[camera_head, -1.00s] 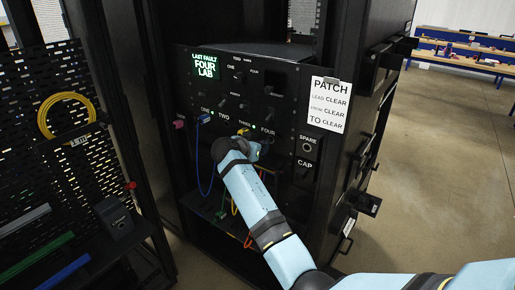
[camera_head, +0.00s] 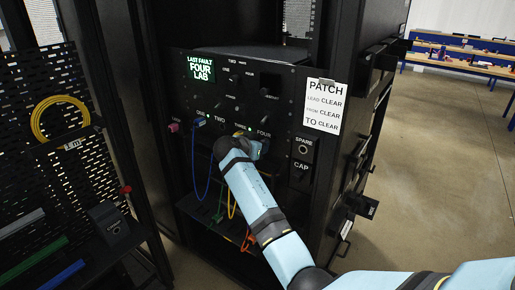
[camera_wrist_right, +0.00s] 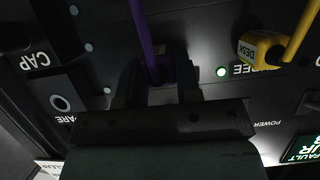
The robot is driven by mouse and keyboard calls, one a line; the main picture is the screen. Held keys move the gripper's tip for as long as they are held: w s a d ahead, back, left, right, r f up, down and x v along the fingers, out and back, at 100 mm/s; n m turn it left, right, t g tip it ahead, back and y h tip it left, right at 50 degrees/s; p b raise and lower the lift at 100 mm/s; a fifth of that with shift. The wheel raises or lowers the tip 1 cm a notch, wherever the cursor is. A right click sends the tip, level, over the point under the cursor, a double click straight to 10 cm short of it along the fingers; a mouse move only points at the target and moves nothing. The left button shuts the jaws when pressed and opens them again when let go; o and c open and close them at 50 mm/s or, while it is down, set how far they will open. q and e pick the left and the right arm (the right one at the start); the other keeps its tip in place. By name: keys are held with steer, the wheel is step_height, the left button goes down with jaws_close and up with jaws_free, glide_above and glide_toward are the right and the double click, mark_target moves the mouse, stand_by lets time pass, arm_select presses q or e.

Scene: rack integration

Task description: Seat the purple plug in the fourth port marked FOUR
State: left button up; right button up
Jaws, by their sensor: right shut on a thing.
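In the right wrist view, which sees the panel upside down, the purple plug (camera_wrist_right: 162,70) is between the two dark fingers of my right gripper (camera_wrist_right: 158,80), with its purple cable running toward the top of the picture. The gripper is shut on it, close to the panel face. In the head view my right gripper (camera_head: 252,147) is at the panel just below the FOUR label (camera_head: 264,134). My wrist hides the plug there. The fourth port is hidden behind the gripper and plug, so I cannot tell how deep the plug sits. My left gripper is not in view.
A yellow plug marked DESK (camera_wrist_right: 262,47) sits beside the held plug, near a lit green light (camera_wrist_right: 221,71). A blue plug (camera_head: 199,122) is at port ONE. Loose cables hang below. The spare port (camera_head: 303,149) is to the right.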

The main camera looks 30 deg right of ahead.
steer(key=shift+w+d, duration=0.2)
steer(key=shift+d, duration=0.25)
steer(key=o, duration=1)
steer(key=b+v, duration=0.1)
steer(key=v, duration=1.2)
steer(key=shift+s+a, duration=0.25)
steer(key=shift+a, duration=0.1)
